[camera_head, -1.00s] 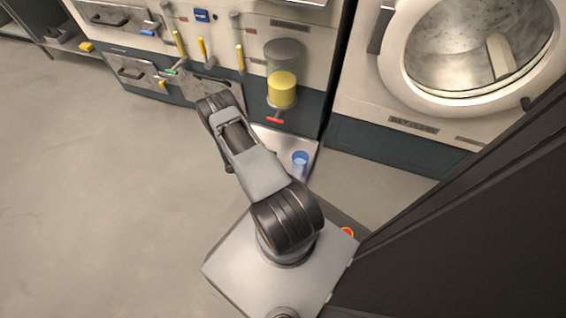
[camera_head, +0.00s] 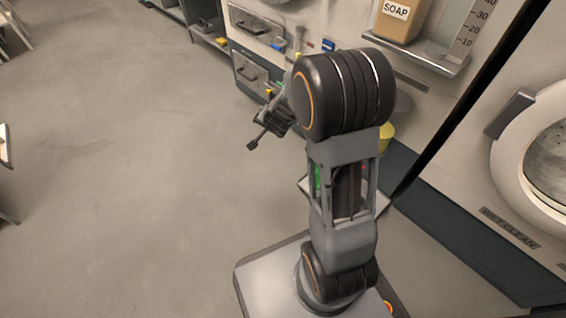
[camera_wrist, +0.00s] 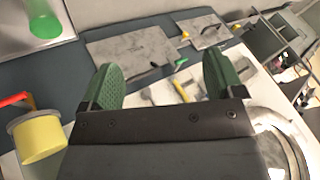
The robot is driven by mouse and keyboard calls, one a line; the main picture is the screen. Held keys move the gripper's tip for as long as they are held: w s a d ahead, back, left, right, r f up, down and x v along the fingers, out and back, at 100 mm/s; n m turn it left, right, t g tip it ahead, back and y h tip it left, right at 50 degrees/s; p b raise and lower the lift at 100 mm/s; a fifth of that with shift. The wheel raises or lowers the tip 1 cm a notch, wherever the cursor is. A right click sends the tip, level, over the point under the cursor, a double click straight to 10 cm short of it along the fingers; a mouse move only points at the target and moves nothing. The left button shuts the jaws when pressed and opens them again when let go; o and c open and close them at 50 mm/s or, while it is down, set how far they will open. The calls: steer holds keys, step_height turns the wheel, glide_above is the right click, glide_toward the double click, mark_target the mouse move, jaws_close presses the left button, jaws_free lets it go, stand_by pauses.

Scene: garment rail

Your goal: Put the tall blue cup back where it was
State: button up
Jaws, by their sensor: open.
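I do not see the tall blue cup in either view now; my arm covers much of the pale low shelf (camera_head: 377,207) in the head view. A green see-through cup (camera_wrist: 43,20) stands on that shelf (camera_wrist: 63,32) at the upper left of the wrist view. A green patch (camera_head: 318,181), probably the same cup, shows through a gap in my arm. My gripper (camera_head: 262,119) is open and empty, out to the left of the arm in the head view. Its green finger pads stand wide apart in the wrist view (camera_wrist: 163,79), with nothing between them.
A yellow container (camera_wrist: 40,140) with a red handle is at left in the wrist view. Drawers (camera_head: 250,72), a soap dispenser (camera_head: 398,18) and a round-door washer (camera_head: 545,150) line the wall. Open floor (camera_head: 130,170) lies to the left.

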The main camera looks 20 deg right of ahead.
steer(key=s+a+r+n+g+y, duration=0.1)
steer(key=s+a+r+n+y, duration=0.1)
steer(key=s+a+r+n, duration=0.5)
steer(key=s+r+n+g, duration=0.1)
steer(key=s+g, duration=0.1)
steer(key=s, duration=0.6)
steer(key=s+d+r+n+g+h, duration=0.1)
steer(key=s+n+g, duration=0.1)
steer(key=s, duration=0.6)
steer(key=shift+d+r, duration=0.2)
steer(key=shift+r, duration=0.1)
steer(key=shift+r, duration=0.1)
steer(key=w+p+v, duration=0.3)
steer(key=p+v, duration=1)
steer(key=w+a+r+p+v, duration=0.1)
steer(key=w+p+v, duration=0.1)
steer(key=p+v, duration=1)
steer(key=w+r+p+v, duration=0.1)
steer(key=w+p+v, duration=0.2)
steer(key=p+v, duration=1)
steer(key=shift+s+r+n+h+p, duration=0.2)
steer(key=shift+r+n+h+p, duration=0.1)
steer(key=shift+r+h+p, duration=0.15)
steer(key=shift+d, duration=0.15)
